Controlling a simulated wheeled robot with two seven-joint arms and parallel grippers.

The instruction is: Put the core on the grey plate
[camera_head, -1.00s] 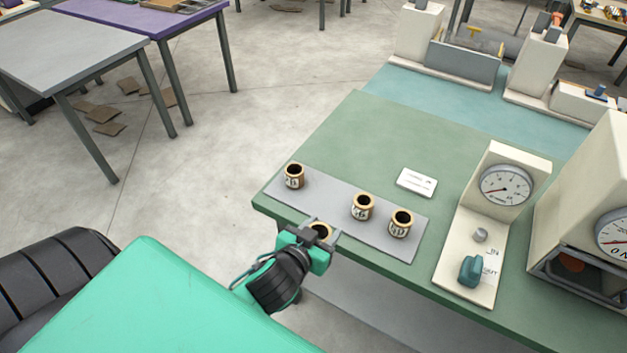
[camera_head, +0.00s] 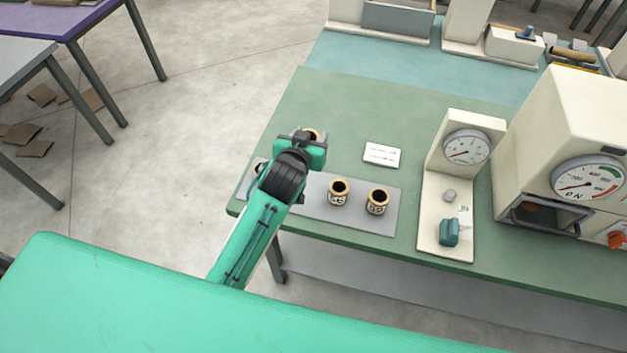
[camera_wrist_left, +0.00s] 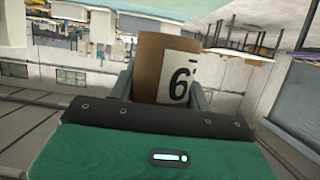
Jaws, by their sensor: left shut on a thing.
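My left gripper (camera_head: 311,139) is shut on a brown cardboard core (camera_wrist_left: 153,65) with a white label that reads 6. Its dark open end (camera_head: 312,133) just shows between the fingers in the head view. The grey plate (camera_head: 314,202) lies on the green bench top near its front left edge. Two other labelled cores, a middle one (camera_head: 339,192) and a right one (camera_head: 377,201), stand upright on it. My left arm crosses the plate's left part and mostly hides a third core (camera_head: 258,166). The held core appears raised, beyond the plate's back edge. My right gripper is out of view.
A white card (camera_head: 382,154) lies behind the plate. A cream stand with a dial (camera_head: 467,148) and a teal block (camera_head: 449,232) is to the right, beside a larger cream machine (camera_head: 560,150).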

